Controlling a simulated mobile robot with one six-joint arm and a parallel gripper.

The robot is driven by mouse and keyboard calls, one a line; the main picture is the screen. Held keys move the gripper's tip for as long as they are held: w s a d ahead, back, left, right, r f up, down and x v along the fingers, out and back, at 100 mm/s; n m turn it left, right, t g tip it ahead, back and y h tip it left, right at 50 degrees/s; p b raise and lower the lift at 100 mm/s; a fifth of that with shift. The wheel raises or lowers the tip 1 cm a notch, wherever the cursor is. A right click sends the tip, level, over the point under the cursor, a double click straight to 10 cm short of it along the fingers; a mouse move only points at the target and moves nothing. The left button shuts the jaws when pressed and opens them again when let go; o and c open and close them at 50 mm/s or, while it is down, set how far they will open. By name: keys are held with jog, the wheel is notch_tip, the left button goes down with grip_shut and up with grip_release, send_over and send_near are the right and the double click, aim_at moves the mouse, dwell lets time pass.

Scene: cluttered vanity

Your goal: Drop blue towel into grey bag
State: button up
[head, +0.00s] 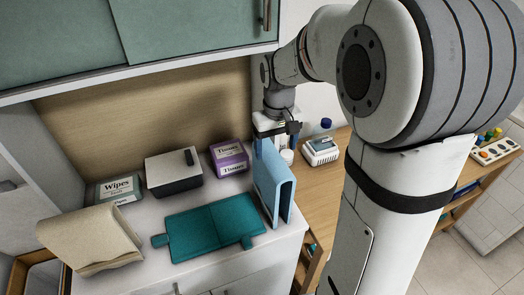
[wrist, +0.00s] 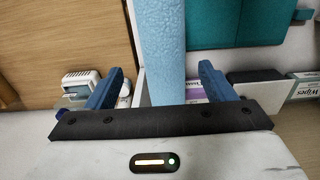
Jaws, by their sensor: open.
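The light blue towel (head: 273,180) stands upright, folded, near the right end of the white counter. My gripper (head: 273,130) is at its top edge, pointing down. In the wrist view the towel (wrist: 162,50) runs between the two blue fingers of my open gripper (wrist: 160,76), with a gap on each side. My fingertips are hard to make out in the head view. I cannot make out a clearly grey bag; a beige, folded, bag-like thing (head: 88,240) lies at the counter's left end.
A flat teal thing with end tabs (head: 212,228) lies left of the towel. A wipes box (head: 118,190), a white-and-black box (head: 174,172) and a purple tissue box (head: 230,158) stand behind. A wooden desk (head: 318,190) holding a small white device (head: 320,151) adjoins on the right.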

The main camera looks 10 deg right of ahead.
aim_at(273, 165)
jog(key=shift+w+f, duration=0.45)
jog(key=shift+w, duration=0.15)
jog(key=shift+f, duration=0.3)
jog(key=f, duration=0.2)
jog(key=f+p, duration=0.1)
jog(key=f, duration=0.1)
jog(key=s+f+p, duration=0.1)
jog(key=f, duration=0.1)
jog(key=shift+a+f, duration=0.1)
jog(key=shift+a, duration=0.2)
jog(key=shift+w+f, duration=0.1)
jog(key=shift+f, duration=0.4)
jog(key=c, duration=1.5)
jog(key=shift+r, duration=0.15)
jog(key=shift+c, duration=0.6)
